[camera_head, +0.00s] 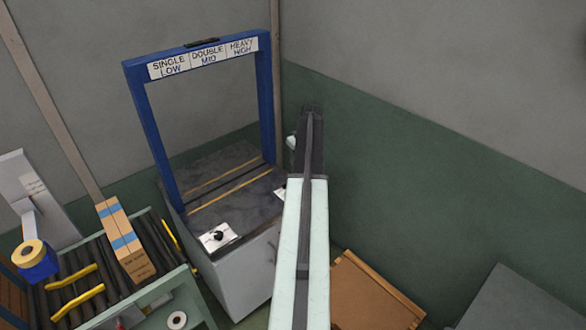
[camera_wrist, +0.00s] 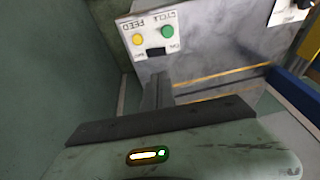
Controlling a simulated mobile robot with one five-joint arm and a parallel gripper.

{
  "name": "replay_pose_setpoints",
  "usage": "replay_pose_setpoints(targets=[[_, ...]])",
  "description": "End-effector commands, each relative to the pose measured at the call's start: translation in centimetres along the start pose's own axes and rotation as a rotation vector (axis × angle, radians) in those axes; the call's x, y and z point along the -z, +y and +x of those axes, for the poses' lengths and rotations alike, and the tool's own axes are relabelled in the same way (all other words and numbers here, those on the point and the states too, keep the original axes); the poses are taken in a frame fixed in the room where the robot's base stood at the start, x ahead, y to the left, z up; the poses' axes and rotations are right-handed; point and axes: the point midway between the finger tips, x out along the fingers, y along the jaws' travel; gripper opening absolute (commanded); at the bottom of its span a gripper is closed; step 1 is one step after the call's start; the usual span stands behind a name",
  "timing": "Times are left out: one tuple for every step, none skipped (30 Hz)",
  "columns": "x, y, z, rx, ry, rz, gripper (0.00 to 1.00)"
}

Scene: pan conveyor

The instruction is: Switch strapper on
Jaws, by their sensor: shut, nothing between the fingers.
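The strapper is a grey cabinet (camera_head: 236,272) with a dark top and a blue arch (camera_head: 153,130). In the wrist view its white panel (camera_wrist: 185,22) appears upside down, with a yellow button (camera_wrist: 137,39), a green button (camera_wrist: 167,31) and a small black rectangular part (camera_wrist: 156,51), perhaps a switch. In the head view my arm mostly hides this panel (camera_head: 280,193). A second white plate with a black knob (camera_head: 218,236) sits at the cabinet's front corner. My gripper (camera_wrist: 157,80) is shut and empty, its fingers pointing towards the black part, apparently short of it; it also shows in the head view (camera_head: 312,112).
A roller conveyor (camera_head: 62,294) with yellow bars and a taped carton (camera_head: 123,240) lies left. A tape dispenser (camera_head: 34,258) stands there. A brown crate (camera_head: 372,292) is right of my arm. The green-grey wall (camera_head: 430,190) is close behind.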

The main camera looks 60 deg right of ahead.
Motion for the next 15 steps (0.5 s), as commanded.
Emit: replay_pose_setpoints(targets=[[-0.2, 0.1, 1.3, 0.000, 0.000, 0.000, 0.00], [-0.2, 0.1, 1.8, 0.000, 0.000, 0.000, 0.00], [-0.2, 0.1, 2.6, 0.000, 0.000, 0.000, 0.00], [-0.2, 0.1, 3.2, 0.000, 0.000, 0.000, 0.00], [-0.2, 0.1, 3.9, 0.000, 0.000, 0.000, 0.00], [-0.3, 0.1, 4.8, 0.000, 0.000, -0.001, 0.00], [-0.3, 0.1, 5.5, 0.000, 0.000, -0.001, 0.00], [-0.3, 0.1, 6.2, 0.000, 0.000, -0.001, 0.00], [-0.3, 0.1, 7.1, 0.000, 0.000, -0.001, 0.00], [-0.3, 0.1, 7.7, 0.000, 0.000, -0.001, 0.00], [-0.3, 0.1, 8.4, 0.000, 0.000, -0.001, 0.00], [-0.3, 0.1, 9.2, 0.000, 0.000, -0.001, 0.00], [-0.3, 0.2, 9.9, -0.001, 0.000, 0.000, 0.00], [-0.3, 0.2, 10.5, -0.001, 0.000, 0.000, 0.00], [-0.7, -0.1, 11.2, -0.001, 0.000, 0.001, 0.00]])
